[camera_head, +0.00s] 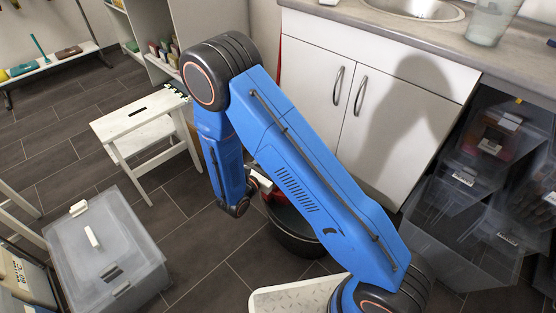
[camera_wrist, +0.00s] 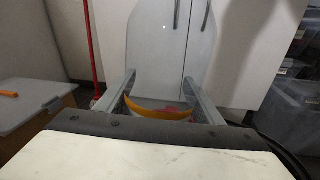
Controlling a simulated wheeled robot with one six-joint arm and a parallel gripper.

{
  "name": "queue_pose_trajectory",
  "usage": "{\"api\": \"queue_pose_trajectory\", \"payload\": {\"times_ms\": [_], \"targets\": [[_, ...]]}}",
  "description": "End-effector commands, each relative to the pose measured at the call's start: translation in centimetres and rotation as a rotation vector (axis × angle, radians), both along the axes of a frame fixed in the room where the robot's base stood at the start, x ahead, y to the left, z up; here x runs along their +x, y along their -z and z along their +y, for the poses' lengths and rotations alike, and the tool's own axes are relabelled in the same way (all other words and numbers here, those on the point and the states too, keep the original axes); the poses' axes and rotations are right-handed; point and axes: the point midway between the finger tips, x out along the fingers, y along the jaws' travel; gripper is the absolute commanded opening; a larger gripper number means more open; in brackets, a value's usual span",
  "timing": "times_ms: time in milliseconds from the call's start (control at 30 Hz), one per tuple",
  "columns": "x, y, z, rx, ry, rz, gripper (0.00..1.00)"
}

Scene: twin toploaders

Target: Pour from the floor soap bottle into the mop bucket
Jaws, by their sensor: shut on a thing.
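The black mop bucket (camera_head: 292,228) stands on the floor in front of the white cabinet, partly hidden behind my blue arm. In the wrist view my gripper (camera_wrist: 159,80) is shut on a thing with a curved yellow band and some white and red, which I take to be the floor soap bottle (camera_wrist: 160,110). Only a small part of this bottle shows, so its tilt is unclear. In the head view the gripper is low, close to the bucket's left side and mostly hidden by the arm. I cannot see any liquid flowing.
A white step stool (camera_head: 146,128) and a clear lidded box (camera_head: 107,255) stand to the left. The white cabinet (camera_head: 385,130) is behind, and stacked clear bins (camera_head: 470,205) are at right. A red pole (camera_wrist: 92,50) leans near the cabinet.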

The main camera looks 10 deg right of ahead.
Motion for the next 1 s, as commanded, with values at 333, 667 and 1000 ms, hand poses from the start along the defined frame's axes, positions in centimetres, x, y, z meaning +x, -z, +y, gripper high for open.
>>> {"api": "queue_pose_trajectory", "payload": {"times_ms": [333, 667, 1000], "targets": [[0.6, 1.2, 1.4, 0.362, 0.0, -0.161, 0.33], [1.1, 6.4, 2.4, 0.585, 0.0, -0.26, 0.33], [2.1, 6.5, 4.8, 0.88, -0.001, -0.392, 0.33]]}}
